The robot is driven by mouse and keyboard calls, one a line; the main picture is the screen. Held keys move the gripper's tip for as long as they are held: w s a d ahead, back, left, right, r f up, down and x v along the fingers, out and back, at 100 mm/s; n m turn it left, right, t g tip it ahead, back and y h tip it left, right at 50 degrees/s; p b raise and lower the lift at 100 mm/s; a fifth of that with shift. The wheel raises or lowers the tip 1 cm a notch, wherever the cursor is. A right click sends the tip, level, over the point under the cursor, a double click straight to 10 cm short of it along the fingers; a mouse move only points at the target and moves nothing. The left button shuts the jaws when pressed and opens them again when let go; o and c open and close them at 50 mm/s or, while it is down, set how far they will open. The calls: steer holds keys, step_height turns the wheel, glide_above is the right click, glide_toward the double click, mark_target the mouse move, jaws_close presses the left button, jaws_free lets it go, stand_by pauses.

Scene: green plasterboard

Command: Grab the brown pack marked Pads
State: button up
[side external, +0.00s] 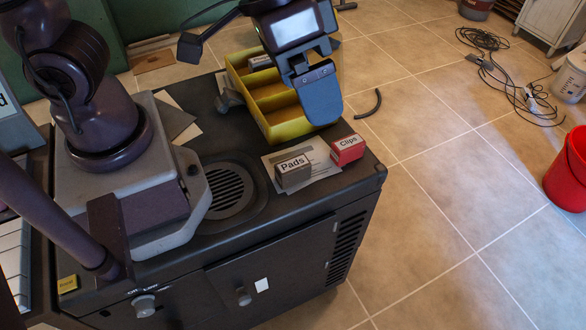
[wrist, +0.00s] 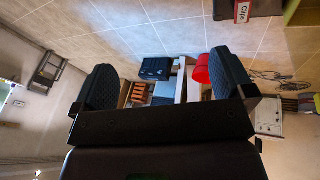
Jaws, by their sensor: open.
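The brown pack marked Pads (side external: 292,170) stands on the dark cabinet top, on a grey printed sheet, in the side external view. A red pack marked Clips (side external: 347,149) stands just right of it; it also shows at the top of the wrist view (wrist: 242,12). My gripper (side external: 322,98) is above the cabinet, over the yellow bin's near right end, behind and above the packs and apart from them. In the wrist view my gripper (wrist: 165,88) has its two padded fingers wide apart with nothing between them. The Pads pack cannot be made out in the wrist view.
A yellow divided bin (side external: 272,98) stands behind the packs, with a small pack in its far compartment. A round grille (side external: 230,188) lies left of the Pads pack. The cabinet's right edge is close to the Clips pack. A red bucket (side external: 568,170) stands on the floor.

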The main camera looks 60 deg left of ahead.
steer(key=w+d+f+n+h, duration=0.1)
steer(key=w+d+f+n, duration=0.15)
steer(key=d+f, duration=0.75)
steer(key=n+t+y, duration=0.3)
steer(key=n+y, duration=1.2)
steer(key=y, duration=0.1)
glide_toward(292, 173)
steer(key=x, duration=0.5)
steer(key=shift+a+r, duration=0.1)
steer(key=shift+a, duration=0.05)
steer(key=shift+x, duration=2.7)
steer(key=c, duration=0.8)
